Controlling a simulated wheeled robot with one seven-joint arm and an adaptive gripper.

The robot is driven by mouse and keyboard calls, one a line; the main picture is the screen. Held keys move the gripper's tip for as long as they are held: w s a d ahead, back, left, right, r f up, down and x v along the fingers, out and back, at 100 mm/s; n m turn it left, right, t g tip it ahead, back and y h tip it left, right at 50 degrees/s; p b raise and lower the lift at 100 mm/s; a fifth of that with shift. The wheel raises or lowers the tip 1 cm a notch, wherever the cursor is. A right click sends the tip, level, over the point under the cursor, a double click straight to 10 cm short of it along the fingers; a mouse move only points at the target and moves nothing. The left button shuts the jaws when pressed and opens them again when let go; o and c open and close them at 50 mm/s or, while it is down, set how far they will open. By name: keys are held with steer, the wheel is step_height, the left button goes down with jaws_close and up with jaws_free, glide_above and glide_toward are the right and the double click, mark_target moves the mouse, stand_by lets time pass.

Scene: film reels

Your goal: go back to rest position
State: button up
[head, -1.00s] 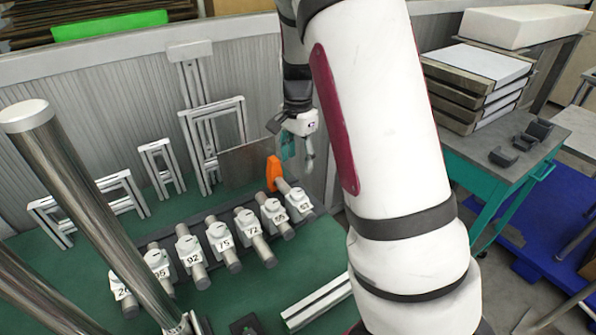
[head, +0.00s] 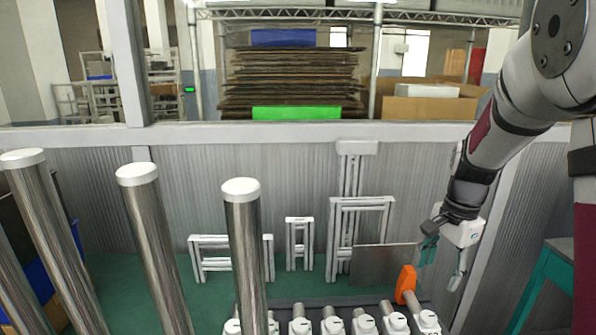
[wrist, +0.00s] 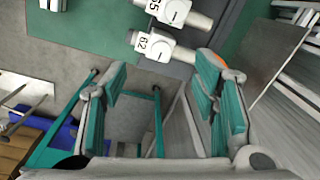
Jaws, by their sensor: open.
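My gripper (head: 443,262) hangs at the right of the head view, above and to the right of the orange piece (head: 405,284). Its jaws are open, with nothing between them.
Tall metal posts (head: 243,250) rise at the left. White frames (head: 362,203) and a grey plate (head: 384,257) stand against the corrugated wall (head: 120,215). A teal cart (head: 540,290) is at the right. The air around my gripper looks clear.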

steer(key=s+a+r+n+t, duration=0.2)
steer(key=s+a+r+n, duration=0.55)
steer(key=s+r, duration=0.3)
steer(key=s+a+r+n, duration=0.1)
steer(key=s+a+n, duration=0.1)
steer(key=s, duration=0.5)
steer(key=s+a+r+n+t+p, duration=0.1)
steer(key=s+n, duration=0.3)
steer(key=s, duration=0.4)
steer(key=shift+a+n+t+h, duration=0.3)
steer(key=shift+a+n, duration=0.05)
steer(key=shift+a, duration=0.5)
